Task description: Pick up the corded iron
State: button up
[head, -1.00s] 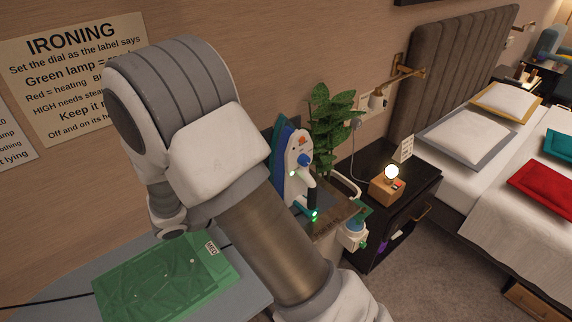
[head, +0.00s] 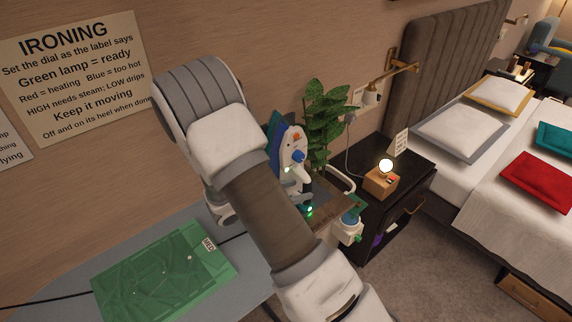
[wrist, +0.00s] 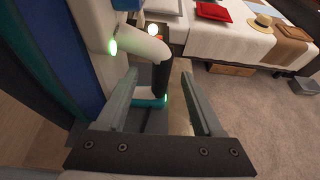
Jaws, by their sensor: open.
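My gripper is hidden in the head view.
A green cloth (head: 160,270) lies on the blue-grey ironing board (head: 262,268). A plant (head: 325,125) stands behind the iron. Carpet beyond is free.

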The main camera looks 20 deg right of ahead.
aim_at(304, 188)
jog(key=x, duration=0.4)
jog(key=shift+d+f, duration=0.1)
jog(key=shift+d, duration=0.05)
grip_shut()
dwell(0.4)
